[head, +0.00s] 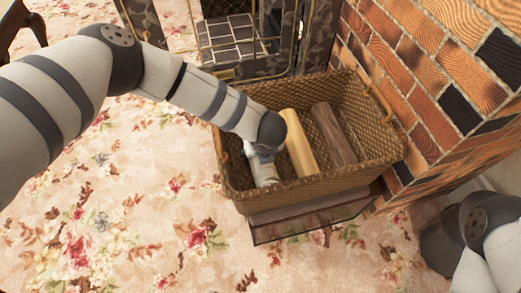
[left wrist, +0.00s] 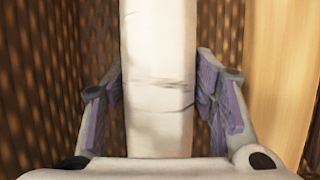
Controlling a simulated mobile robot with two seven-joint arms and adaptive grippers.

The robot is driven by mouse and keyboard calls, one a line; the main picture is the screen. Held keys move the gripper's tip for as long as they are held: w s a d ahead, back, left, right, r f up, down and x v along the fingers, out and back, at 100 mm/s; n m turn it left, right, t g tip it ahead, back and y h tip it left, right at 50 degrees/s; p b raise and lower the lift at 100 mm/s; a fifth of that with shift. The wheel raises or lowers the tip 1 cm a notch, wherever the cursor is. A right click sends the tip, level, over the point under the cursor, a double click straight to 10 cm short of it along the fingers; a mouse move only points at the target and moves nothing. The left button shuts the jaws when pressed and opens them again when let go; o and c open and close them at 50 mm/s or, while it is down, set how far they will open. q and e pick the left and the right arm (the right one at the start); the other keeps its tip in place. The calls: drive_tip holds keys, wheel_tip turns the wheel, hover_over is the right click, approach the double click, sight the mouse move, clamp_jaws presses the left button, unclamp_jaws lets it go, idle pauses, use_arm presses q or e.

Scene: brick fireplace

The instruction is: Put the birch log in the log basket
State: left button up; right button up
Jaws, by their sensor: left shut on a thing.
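The white birch log (head: 265,174) is inside the wicker log basket (head: 330,178), near its left wall. It also shows upright in the middle of the left wrist view (left wrist: 158,65), with dark marks on its bark. My left gripper (left wrist: 160,105) is shut on the log, one purple pad on each side. In the head view my left gripper (head: 260,152) reaches down into the basket, and my wrist hides part of the log. Whether the log touches the basket floor cannot be told. My right gripper is out of view; only part of that arm shows.
A pale yellow log (head: 298,142) and a dark brown log (head: 334,136) lie in the basket to the right of the birch log. The brick fireplace wall (head: 430,80) stands close on the right. A metal-framed hearth screen (head: 245,40) is behind. Flowered carpet (head: 130,210) is clear at left.

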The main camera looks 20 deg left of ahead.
use_arm(q)
drive_tip(key=o, duration=1.7)
drive_tip(key=shift+c, duration=0.2)
drive_tip(key=p+v, duration=0.4)
drive_tip(key=v, duration=0.7)
drive_tip(key=shift+r, duration=0.3)
drive_tip(key=shift+s+d+r, duration=0.1)
drive_tip(key=shift+s+r, duration=0.1)
